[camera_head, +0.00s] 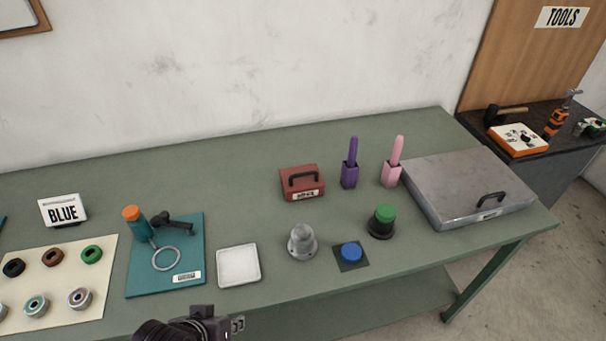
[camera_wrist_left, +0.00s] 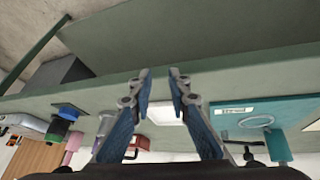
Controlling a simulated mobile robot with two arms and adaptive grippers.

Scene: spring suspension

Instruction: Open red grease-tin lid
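The red grease tin (camera_head: 302,187) stands towards the back middle of the green table, with a black handle on its lid and a white label on its front. Its lid looks shut. In the left wrist view, which is upside down, a small red part of it (camera_wrist_left: 141,144) shows low between the fingers, partly hidden. My left gripper (camera_wrist_left: 160,82) is open and empty, its fingertips apart and away from the tin. Part of my own arm shows at the bottom edge of the head view, with no fingertips visible. My right gripper is not in view.
A purple holder (camera_head: 349,176) and a pink holder (camera_head: 391,176) stand right of the tin. In front are a grey metal part (camera_head: 302,243), a green-topped button (camera_head: 382,221), a blue button (camera_head: 351,253) and a white tray (camera_head: 238,266). A teal mat (camera_head: 190,277) lies left.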

